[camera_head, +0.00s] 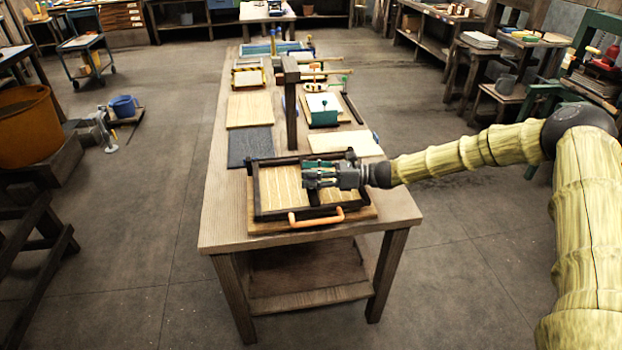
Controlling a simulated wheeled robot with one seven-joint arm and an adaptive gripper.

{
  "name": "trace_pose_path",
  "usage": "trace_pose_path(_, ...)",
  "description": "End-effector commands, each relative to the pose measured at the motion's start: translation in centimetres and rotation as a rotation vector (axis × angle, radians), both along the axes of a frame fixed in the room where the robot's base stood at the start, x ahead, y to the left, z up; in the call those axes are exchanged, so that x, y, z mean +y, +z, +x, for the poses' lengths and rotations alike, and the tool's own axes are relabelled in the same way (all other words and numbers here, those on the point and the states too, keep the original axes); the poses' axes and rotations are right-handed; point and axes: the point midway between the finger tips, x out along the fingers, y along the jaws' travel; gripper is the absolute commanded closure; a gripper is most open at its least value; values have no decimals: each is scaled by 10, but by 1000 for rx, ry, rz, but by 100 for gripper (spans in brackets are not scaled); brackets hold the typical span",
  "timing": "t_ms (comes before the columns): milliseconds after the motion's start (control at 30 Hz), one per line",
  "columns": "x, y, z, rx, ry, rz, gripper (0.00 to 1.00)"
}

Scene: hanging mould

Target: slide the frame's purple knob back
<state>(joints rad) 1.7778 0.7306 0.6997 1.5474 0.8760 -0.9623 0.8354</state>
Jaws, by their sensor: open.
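The dark frame (285,213) lies on a wooden board at the near end of the long table. It surrounds a pale slatted panel (277,190), and an orange handle (316,217) is on its near side. My gripper (306,174) is open and reaches in from the right over the frame's far right part, fingers pointing left. I cannot tell whether it touches the frame. I see no purple knob; the gripper covers part of the frame.
A dark post (291,105) with a short top arm stands on the table behind the frame. A dark mat (250,146), a pale board (345,144) and a green-fronted box (323,114) lie farther back.

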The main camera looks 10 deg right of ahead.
Motion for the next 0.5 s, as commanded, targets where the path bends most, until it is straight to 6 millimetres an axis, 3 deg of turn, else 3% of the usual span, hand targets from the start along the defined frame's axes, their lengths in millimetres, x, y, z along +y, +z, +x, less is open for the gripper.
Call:
trace_pose_path(300, 0, 54, 0, -1, 0, 2, 51)
trace_pose_path(500, 0, 75, 0, 0, 0, 1, 51)
